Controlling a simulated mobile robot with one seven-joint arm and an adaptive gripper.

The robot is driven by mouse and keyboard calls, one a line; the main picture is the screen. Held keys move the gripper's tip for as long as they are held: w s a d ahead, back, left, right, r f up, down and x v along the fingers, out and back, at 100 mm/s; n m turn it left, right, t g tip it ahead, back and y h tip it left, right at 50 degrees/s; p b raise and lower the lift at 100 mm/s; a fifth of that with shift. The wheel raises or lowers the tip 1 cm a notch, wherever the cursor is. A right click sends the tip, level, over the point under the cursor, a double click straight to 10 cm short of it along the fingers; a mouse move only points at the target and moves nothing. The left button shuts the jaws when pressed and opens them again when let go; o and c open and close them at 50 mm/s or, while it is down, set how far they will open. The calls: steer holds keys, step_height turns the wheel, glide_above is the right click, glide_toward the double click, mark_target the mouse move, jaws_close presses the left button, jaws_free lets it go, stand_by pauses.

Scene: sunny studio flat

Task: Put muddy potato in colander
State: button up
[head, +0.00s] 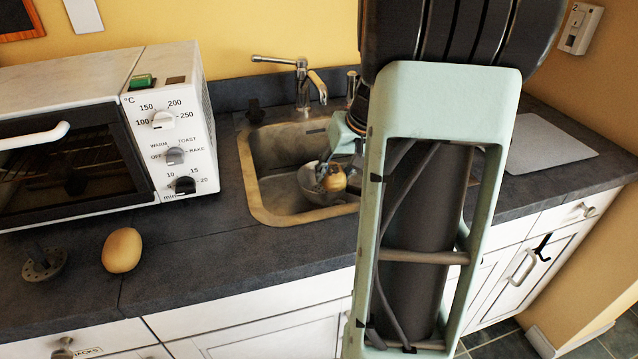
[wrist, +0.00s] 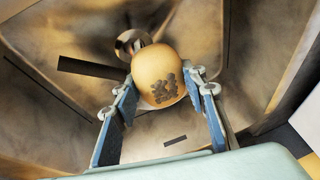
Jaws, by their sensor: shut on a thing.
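The muddy potato (wrist: 158,70) is tan with a patch of dark spots, and sits between the two fingers of my gripper (wrist: 160,92) in the wrist view. My gripper is shut on it. In the head view the potato (head: 334,181) shows over the sink, in front of the right part of a grey bowl-shaped colander (head: 309,187) standing in the basin. I cannot tell how high the potato is above the colander or whether they touch. My arm hides the right side of the sink.
The sink (head: 262,208) has a tap (head: 303,84) at its back. A second, clean-looking potato (head: 122,250) lies on the dark counter (head: 215,255), near a masher-like tool (head: 44,264). A white toaster oven (head: 168,120) stands left of the sink.

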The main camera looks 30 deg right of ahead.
steer(key=w+d+f, duration=0.1)
steer(key=w+f, duration=0.1)
steer(key=w, duration=0.1)
steer(key=w+d+f, duration=0.1)
steer(key=w+f, duration=0.2)
steer(key=w+d+f, duration=0.1)
steer(key=w+f, duration=0.1)
steer(key=w, duration=0.1)
steer(key=shift+w+d+f+b, duration=0.1)
steer(key=shift+d+f+b, duration=0.05)
steer(key=shift+f+b, duration=0.2)
steer(key=shift+w+d+f, duration=0.1)
steer(key=shift+w+f, duration=0.2)
steer(key=shift+f, duration=1.55)
steer(key=shift+f+b, duration=0.1)
steer(key=shift+b, duration=0.2)
steer(key=shift+f, duration=0.15)
steer(key=o, duration=1.1)
steer(key=shift+r, duration=0.2)
